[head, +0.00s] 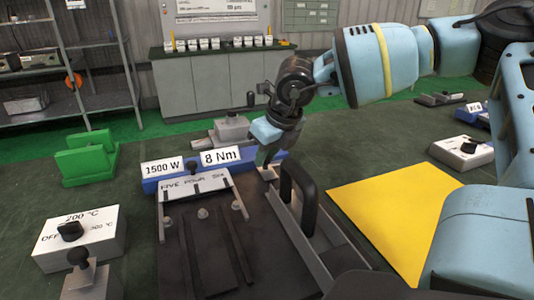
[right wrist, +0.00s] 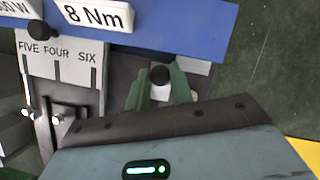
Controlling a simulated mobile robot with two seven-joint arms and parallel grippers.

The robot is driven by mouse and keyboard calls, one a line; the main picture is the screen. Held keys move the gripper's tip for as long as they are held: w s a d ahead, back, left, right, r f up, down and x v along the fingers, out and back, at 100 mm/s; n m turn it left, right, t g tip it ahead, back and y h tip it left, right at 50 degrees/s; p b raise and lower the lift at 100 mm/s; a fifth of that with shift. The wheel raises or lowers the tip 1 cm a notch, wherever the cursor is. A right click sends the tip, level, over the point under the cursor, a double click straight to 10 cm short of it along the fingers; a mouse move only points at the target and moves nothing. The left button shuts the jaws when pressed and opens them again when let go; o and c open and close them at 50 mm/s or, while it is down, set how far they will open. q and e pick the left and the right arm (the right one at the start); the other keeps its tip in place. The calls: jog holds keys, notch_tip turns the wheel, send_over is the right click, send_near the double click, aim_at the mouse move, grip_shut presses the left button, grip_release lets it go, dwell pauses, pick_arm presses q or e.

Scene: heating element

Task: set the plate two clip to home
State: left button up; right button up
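A dark fixture (head: 205,250) lies on the bench, with a pale strip (head: 192,186) lettered FIVE FOUR SIX, also seen in the right wrist view (right wrist: 60,66). No label for plate two is readable. My right gripper (head: 266,158) points down at the fixture's far right corner, just in front of the blue block. In the right wrist view its two green fingers (right wrist: 161,82) stand apart, on either side of a small black knob (right wrist: 160,76) on a pale part. I cannot tell whether they touch the knob. In the head view the gripper hides the knob. My left gripper is not in view.
The blue block (head: 178,183) carries 1500 W and 8 Nm labels. A black handle (head: 299,195) rises close right of the gripper. A white dial box (head: 85,240), green holder (head: 85,158) and black-knobbed grey block (head: 92,280) stand left. A yellow mat (head: 395,210) lies clear on the right.

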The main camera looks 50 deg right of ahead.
grip_shut()
jog(key=shift+s+a+b, duration=0.3)
jog(key=shift+s+a, duration=0.05)
jog(key=shift+s, duration=0.25)
jog(key=shift+s+a+b, duration=0.25)
jog(key=shift+s+a, duration=0.05)
jog(key=shift+s, duration=0.3)
jog(key=o, duration=0.8)
grip_release()
jog(key=shift+p+v, duration=0.5)
jog(key=shift+v, duration=3.4)
